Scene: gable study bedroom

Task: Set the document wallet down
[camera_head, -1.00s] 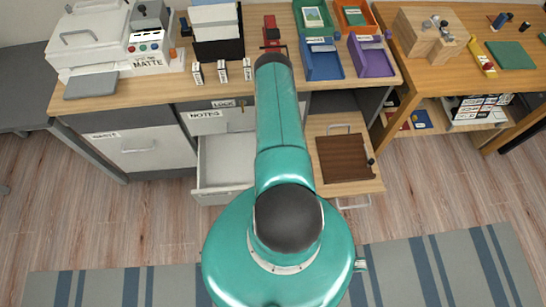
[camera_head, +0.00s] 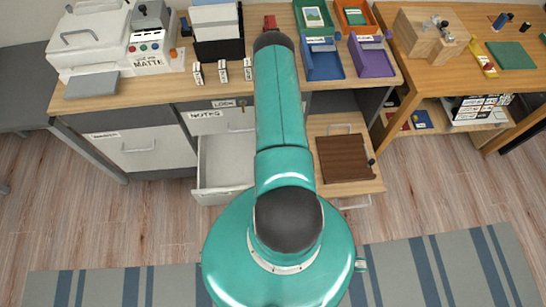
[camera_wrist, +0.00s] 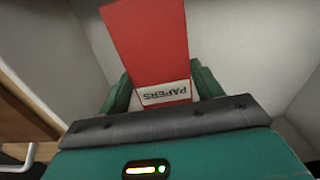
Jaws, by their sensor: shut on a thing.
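The document wallet (camera_wrist: 150,40) is a flat red piece with a white label reading PAPERS, upside down in the wrist view. My gripper (camera_wrist: 163,90) has its green fingers on both sides of the wallet and is shut on it. The wallet extends away from the fingers, between pale grey walls (camera_wrist: 240,40). I cannot tell whether its far end touches anything. In the head view my arm hides the gripper and the wallet. An open pale drawer (camera_head: 222,165) shows left of my arm there.
An open wooden drawer (camera_head: 374,183) holding a dark brown board (camera_head: 343,158) is right of my arm. On the desk (camera_head: 130,98) stand a white printer (camera_head: 100,45), a black file box (camera_head: 218,45), blue (camera_head: 322,62) and purple (camera_head: 372,62) trays. A red object (camera_head: 270,22) is partly hidden by my arm.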

